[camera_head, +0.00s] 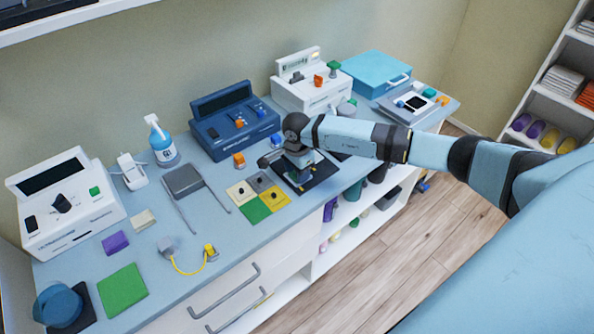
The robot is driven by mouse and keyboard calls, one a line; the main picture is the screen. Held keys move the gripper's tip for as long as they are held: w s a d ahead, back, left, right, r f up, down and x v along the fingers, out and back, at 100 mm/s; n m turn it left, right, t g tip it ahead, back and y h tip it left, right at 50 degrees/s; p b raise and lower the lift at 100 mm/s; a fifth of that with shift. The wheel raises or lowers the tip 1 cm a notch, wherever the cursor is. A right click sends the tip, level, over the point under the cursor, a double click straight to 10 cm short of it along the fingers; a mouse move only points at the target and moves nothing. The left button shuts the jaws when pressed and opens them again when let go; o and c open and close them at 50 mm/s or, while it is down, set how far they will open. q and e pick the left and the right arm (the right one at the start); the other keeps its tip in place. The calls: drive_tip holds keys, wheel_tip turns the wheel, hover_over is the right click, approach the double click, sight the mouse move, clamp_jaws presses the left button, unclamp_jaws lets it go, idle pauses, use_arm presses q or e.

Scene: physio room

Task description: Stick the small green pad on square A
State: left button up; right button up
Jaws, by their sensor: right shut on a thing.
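My right gripper (294,168) is shut, low over a dark board (322,172) on the worktop, right of the middle. What it grips is mostly hidden by the gripper and too small to make out. Beside the board, on its left, lies a group of coloured squares: cream (236,189), grey (259,181), yellow (277,201) and green (256,211). Small dark studs show on some of them. A larger green square (122,290) lies at the front left. No letter A is legible on any square. My left gripper is not in view.
Behind the gripper stand a navy device (236,122) and a white device (310,94). The worktop's front edge (270,238) is close to the squares.

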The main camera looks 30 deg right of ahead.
idle(0.4)
drive_tip(key=o, duration=0.8)
drive_tip(key=shift+o, duration=0.2)
drive_tip(key=shift+r, duration=0.1)
drive_tip(key=shift+r+p, duration=1.7)
drive_tip(key=shift+r, duration=1.8)
drive_tip(key=shift+f, duration=0.1)
